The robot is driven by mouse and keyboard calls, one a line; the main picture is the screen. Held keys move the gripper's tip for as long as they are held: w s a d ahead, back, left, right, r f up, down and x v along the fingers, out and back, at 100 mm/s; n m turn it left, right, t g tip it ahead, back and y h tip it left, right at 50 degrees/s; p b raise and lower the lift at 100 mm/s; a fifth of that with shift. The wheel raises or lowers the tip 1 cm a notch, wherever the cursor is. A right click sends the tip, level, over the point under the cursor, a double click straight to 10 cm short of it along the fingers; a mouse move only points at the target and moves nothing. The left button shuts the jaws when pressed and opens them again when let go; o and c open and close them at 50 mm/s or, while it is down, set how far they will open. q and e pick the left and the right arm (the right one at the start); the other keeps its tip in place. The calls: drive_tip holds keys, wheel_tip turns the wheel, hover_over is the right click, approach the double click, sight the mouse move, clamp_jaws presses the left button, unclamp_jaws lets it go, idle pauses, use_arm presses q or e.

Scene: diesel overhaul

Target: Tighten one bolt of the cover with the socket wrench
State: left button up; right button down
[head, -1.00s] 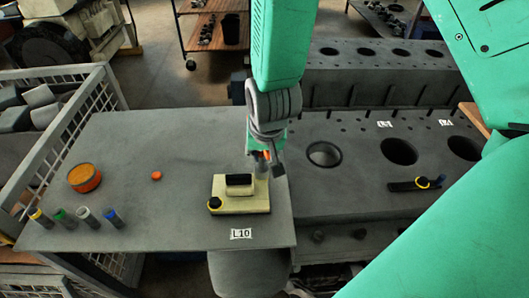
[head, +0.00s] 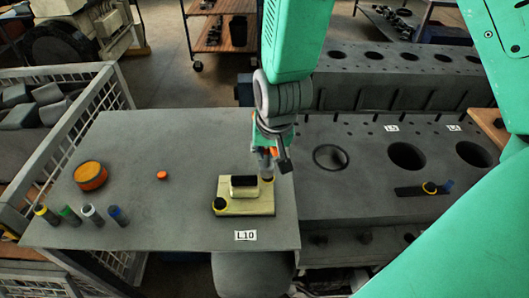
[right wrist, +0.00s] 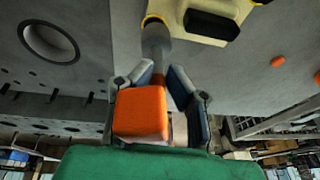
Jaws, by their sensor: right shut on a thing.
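The cover (head: 230,209) is a cream plate with a raised block and black top, lying on the grey table. One bolt (head: 219,204), black with a yellow ring, stands at its near left corner. My right gripper (head: 272,156) is above the cover's far right corner, shut on the socket wrench. In the right wrist view, the wrench's orange handle (right wrist: 140,112) sits between the fingers. Its grey socket shaft (right wrist: 156,45) reaches to a yellow ring (right wrist: 153,19) at the cover's corner. The shaft hides most of what is under it. My left gripper is not in view.
Several colour-topped cylinders (head: 90,214) and an orange-topped round tin (head: 90,176) stand on the table's left. A small orange piece (head: 162,175) lies mid-table. The engine block (head: 360,200) borders the right, a wire cage (head: 75,130) the left.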

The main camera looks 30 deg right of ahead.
drive_tip(key=shift+d+n, duration=0.15)
drive_tip(key=shift+n, duration=0.35)
drive_tip(key=shift+d+y, duration=0.25)
drive_tip(key=shift+y, duration=0.05)
drive_tip(key=shift+s+a, duration=0.2)
drive_tip(key=shift+a, duration=0.2)
drive_tip(key=shift+d, duration=0.1)
drive_tip(key=shift+d, duration=0.3)
drive_tip(key=shift+a, duration=0.2)
drive_tip(key=shift+f, duration=0.15)
